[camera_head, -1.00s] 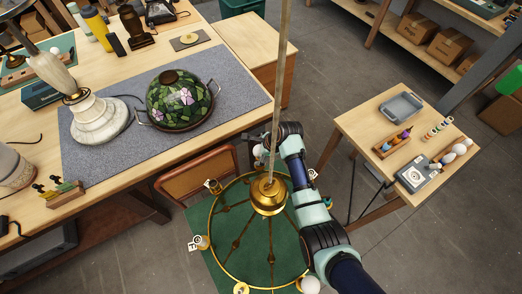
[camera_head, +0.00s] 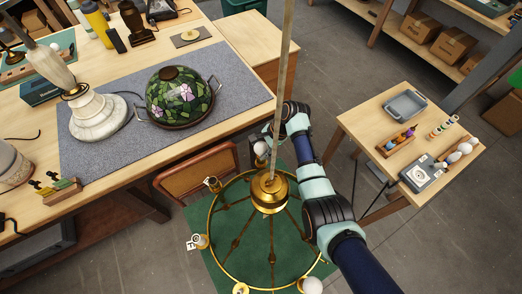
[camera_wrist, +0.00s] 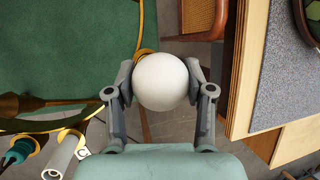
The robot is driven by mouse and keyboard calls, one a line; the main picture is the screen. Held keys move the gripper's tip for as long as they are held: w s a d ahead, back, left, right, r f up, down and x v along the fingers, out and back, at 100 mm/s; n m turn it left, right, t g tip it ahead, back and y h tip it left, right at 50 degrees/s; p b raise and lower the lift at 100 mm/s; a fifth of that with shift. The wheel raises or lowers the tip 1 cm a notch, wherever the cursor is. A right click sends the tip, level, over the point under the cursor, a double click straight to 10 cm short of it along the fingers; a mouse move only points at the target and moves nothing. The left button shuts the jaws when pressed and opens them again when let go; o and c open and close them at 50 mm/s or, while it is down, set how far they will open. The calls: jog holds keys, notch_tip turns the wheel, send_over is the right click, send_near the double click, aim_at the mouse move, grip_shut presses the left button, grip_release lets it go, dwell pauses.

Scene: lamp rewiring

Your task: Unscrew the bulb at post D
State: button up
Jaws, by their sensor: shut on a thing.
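A round white bulb (camera_wrist: 160,84) fills the middle of the wrist view. My gripper (camera_wrist: 160,74) is shut on it, with one finger on each side. The bulb also shows in the head view (camera_head: 261,148), at the far rim of the brass ring chandelier (camera_head: 213,232), beside my gripper (camera_head: 268,142). A piece of brass shows just behind the bulb in the wrist view. The bulb hides its socket, so I cannot tell whether it is still seated. I cannot read a D tag at this post.
A bare white socket (camera_wrist: 62,152) with a tag is at lower left in the wrist view. Another bulb (camera_head: 312,285) sits on the near rim. The chandelier's pole (camera_head: 283,85) rises close to my arm. A chair (camera_head: 195,172) and the workbench edge are left; a side table (camera_head: 365,135) is right.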

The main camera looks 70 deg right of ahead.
jog(key=shift+n+y, duration=0.3)
jog(key=shift+n, duration=0.3)
jog(key=f+n+b, duration=0.1)
jog(key=n+b, duration=0.1)
jog(key=b, duration=0.1)
jog(key=shift+g+y, duration=0.3)
jog(key=shift+g, duration=0.1)
jog(key=n+g+y+b, duration=0.1)
jog(key=n+b, duration=0.3)
jog(key=b, duration=0.1)
jog(key=shift+n+g+y+b, duration=0.3)
jog(key=shift+n+g+b, duration=0.1)
jog(key=shift+n+b, duration=0.3)
jog(key=shift+r+n, duration=0.4)
jog(key=shift+r, duration=0.05)
jog(key=o, duration=1.2)
jog(key=shift+c, duration=0.2)
